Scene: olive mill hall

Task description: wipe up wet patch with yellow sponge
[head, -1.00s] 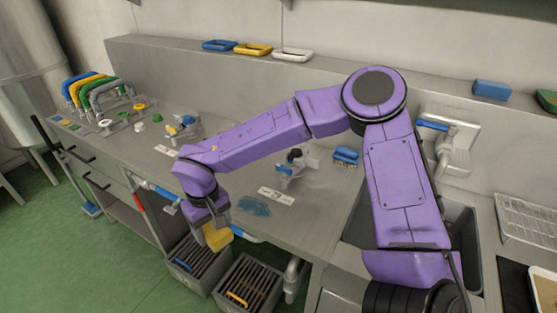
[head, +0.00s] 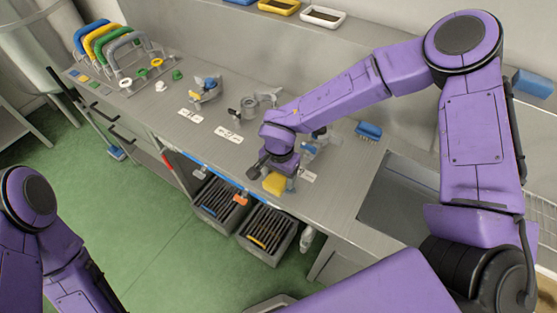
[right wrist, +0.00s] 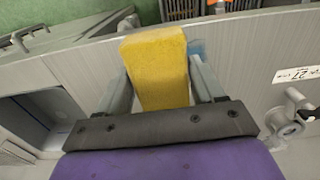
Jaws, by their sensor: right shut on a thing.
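The yellow sponge (head: 273,183) is held in my right gripper (head: 279,176) over the grey bench top, near its front edge. In the right wrist view the sponge (right wrist: 158,68) sits between the two fingers, sticking out past them. A piece of the blue wet patch (right wrist: 198,48) shows just right of the sponge there; the sponge and gripper hide the rest. I cannot tell whether the sponge touches the bench. In the head view the patch is hidden behind my gripper. My left arm shows at the lower left, its gripper out of view.
A blue brush (head: 368,131) lies on the bench right of my gripper, near the sink (head: 405,200). Clamp-like metal fittings (head: 205,90) and white labels (head: 229,135) stand along the bench. Grey slotted bins (head: 266,234) are below the front edge.

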